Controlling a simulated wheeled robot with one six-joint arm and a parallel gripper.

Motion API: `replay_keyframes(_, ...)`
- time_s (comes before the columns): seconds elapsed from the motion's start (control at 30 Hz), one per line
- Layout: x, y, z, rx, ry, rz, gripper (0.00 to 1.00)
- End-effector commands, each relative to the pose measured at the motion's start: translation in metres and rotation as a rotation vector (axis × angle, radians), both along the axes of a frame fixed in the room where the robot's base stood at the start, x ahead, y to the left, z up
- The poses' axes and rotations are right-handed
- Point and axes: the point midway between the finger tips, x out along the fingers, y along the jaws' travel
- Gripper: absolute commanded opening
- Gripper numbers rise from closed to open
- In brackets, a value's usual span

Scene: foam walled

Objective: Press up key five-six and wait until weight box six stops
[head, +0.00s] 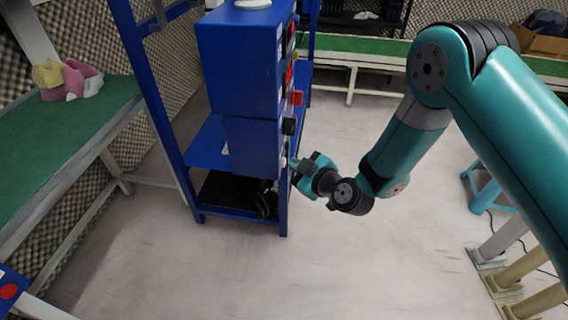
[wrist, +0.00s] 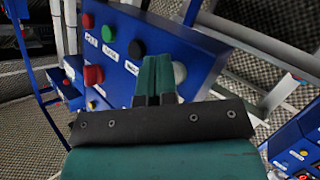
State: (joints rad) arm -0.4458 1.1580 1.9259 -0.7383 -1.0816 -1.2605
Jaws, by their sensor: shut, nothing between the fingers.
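A blue control box (head: 240,75) stands in a blue frame in the head view, its button face turned right and mostly edge-on. In the wrist view its blue panel (wrist: 118,68) carries a green button (wrist: 107,33), a black button (wrist: 136,48), red buttons (wrist: 93,75) and a pale round button (wrist: 180,72). White labels sit beside them, too small to read for key five-six. My gripper (wrist: 157,60) is shut and empty, its teal fingertips over the panel beside the pale button; contact cannot be told. In the head view my gripper (head: 294,163) is at the box's lower right face. I cannot identify weight box six.
The blue frame's post (head: 283,205) stands just below my gripper. A green bench (head: 60,140) with a pink and yellow soft object (head: 75,80) is at left. A blue stool (head: 485,185) is at right. The grey floor between is clear.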

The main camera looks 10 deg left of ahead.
Motion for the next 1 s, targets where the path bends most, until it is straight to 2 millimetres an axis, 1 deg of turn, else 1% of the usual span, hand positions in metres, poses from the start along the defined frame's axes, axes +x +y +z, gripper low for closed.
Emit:
replay_keyframes(0.03,0.0,-0.003,-0.003,0.0,-0.001,-0.002,0.0)
replay_keyframes(0.3,0.0,-0.012,-0.002,0.001,0.0,-0.001,0.0)
replay_keyframes(0.67,0.0,-0.014,-0.001,-0.001,0.0,-0.001,0.0)
replay_keyframes(1.0,-0.001,-0.035,-0.005,0.0,0.0,-0.003,0.0)
